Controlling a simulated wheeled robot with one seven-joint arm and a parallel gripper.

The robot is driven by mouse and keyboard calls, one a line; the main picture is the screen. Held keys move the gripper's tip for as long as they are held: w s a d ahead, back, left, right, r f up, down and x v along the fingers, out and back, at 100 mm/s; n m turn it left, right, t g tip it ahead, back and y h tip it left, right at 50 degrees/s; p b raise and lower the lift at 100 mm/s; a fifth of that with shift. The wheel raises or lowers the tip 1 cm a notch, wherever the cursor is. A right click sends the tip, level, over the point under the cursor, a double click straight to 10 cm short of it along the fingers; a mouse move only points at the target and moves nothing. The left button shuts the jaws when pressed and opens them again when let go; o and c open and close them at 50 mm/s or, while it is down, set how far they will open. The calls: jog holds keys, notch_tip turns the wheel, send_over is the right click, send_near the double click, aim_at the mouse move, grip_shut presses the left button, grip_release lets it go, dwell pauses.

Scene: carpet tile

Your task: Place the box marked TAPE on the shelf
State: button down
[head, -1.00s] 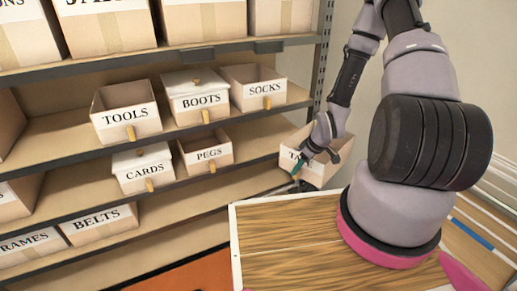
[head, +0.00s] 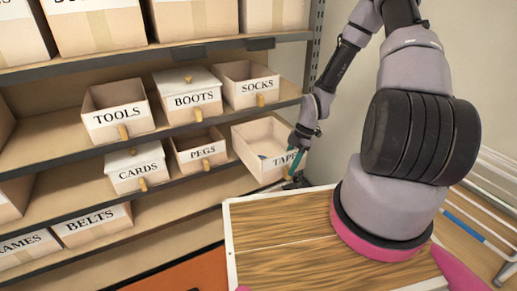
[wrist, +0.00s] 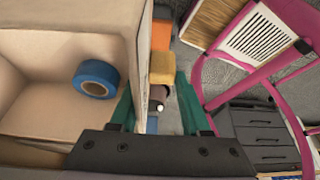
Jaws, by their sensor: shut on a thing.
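The open cardboard box marked TAPE (head: 270,167) is at the right end of the shelf row holding PEGS, tilted in the head view. In the wrist view the box (wrist: 60,25) fills the left side, with a blue roll of tape (wrist: 96,82) inside. The green fingers (wrist: 157,108) are on either side of its front wall. The shelf (head: 212,182) has a dark front edge. I cannot tell whether the box's bottom rests on it.
The PEGS box (head: 200,152) stands just left of the TAPE box. The SOCKS box (head: 255,88) is on the shelf above, near the upright (head: 312,60). My wood-topped base is close in front. A pink frame (wrist: 210,100) shows in the wrist view.

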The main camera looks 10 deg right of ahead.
send_over(266, 155)
jog(key=shift+w+d, duration=0.1)
jog(key=shift+w+f, duration=0.1)
jog(key=shift+f, duration=1.65)
jog(key=shift+c, duration=1.8)
grip_release()
jog(key=shift+f, duration=0.1)
